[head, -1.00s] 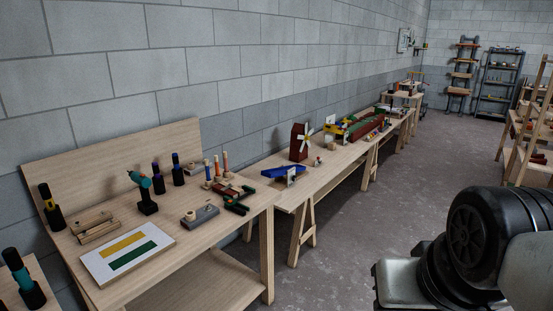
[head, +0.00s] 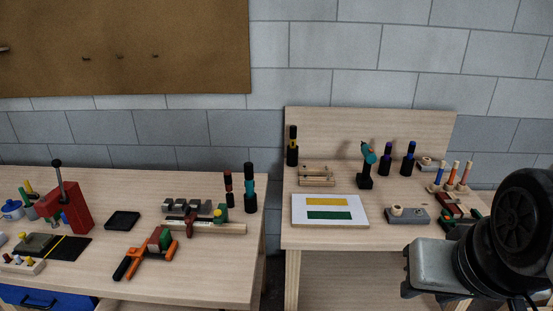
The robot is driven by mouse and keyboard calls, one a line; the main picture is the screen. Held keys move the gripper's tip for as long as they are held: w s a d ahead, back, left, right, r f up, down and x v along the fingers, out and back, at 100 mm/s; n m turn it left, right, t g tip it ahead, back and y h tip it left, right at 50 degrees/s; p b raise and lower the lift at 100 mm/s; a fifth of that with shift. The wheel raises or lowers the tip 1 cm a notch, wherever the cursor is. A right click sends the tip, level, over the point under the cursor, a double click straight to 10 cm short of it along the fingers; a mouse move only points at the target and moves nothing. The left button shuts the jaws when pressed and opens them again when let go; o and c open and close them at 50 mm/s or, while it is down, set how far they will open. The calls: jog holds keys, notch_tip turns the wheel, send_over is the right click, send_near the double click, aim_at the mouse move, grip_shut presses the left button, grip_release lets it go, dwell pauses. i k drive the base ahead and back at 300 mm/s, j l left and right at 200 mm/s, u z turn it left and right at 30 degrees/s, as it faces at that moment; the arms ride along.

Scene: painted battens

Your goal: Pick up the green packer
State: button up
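Several small green pieces are in view, and I cannot tell for sure which is the green packer. A green block (head: 165,239) sits by the orange-handled clamp (head: 148,254) on the left bench, against a reddish-brown block. A white board (head: 300,210) on the right bench carries a yellow strip (head: 327,202) and a green strip (head: 329,215), lying flat. My arm fills the lower right corner; the fingers of my gripper do not show.
The left bench (head: 90,284) also holds a red press (head: 75,210), a black tray (head: 122,221) and dark upright tools. The right bench (head: 375,238) holds a grey block (head: 407,216), a teal tool (head: 368,165) and pegs. A gap separates the benches.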

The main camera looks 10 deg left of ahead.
aim_at(165, 237)
jog(key=i+l+u, duration=0.1)
jog(key=u, duration=0.4)
jog(key=i+l+u, duration=0.2)
jog(key=u, duration=0.3)
jog(key=i+l+u, duration=0.1)
jog(key=l+u, duration=0.2)
jog(key=u, duration=0.2)
jog(key=i+l+u, duration=0.15)
jog(key=l+u, duration=0.2)
jog(key=i+l+u, duration=0.15)
jog(key=l+u, duration=0.6)
jog(key=i+l, duration=0.05)
